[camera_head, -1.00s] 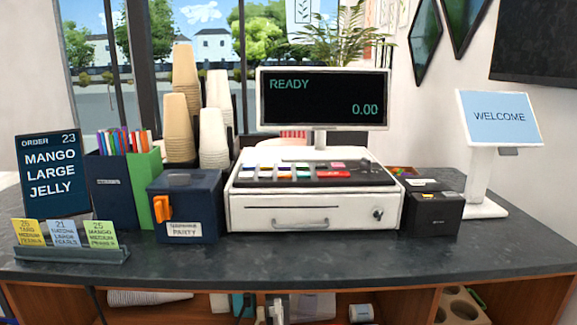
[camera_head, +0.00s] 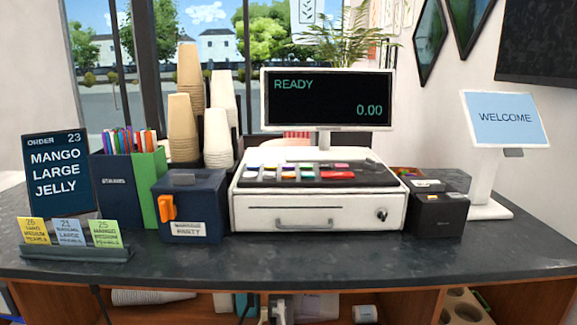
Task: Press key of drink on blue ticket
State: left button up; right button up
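The blue ticket (camera_head: 69,232) stands between a yellow ticket (camera_head: 34,231) and a green ticket (camera_head: 106,233) in a dark holder (camera_head: 75,254) at the front left of the counter. It reads 21, then a drink line too blurred to read surely, then LARGE and a blurred last line. The white cash register (camera_head: 318,198) has a sloped panel of coloured keys (camera_head: 306,173), including a wide red key (camera_head: 337,175). The key labels are too small to read. Its display (camera_head: 326,99) reads READY and 0.00. Neither gripper is in view.
An order sign (camera_head: 56,174) reads ORDER 23, MANGO LARGE JELLY. A pen box (camera_head: 129,180), a dark blue box (camera_head: 188,205) and cup stacks (camera_head: 217,139) stand left of the register. A black box (camera_head: 439,214) and WELCOME screen (camera_head: 504,119) stand right. The counter front (camera_head: 300,257) is clear.

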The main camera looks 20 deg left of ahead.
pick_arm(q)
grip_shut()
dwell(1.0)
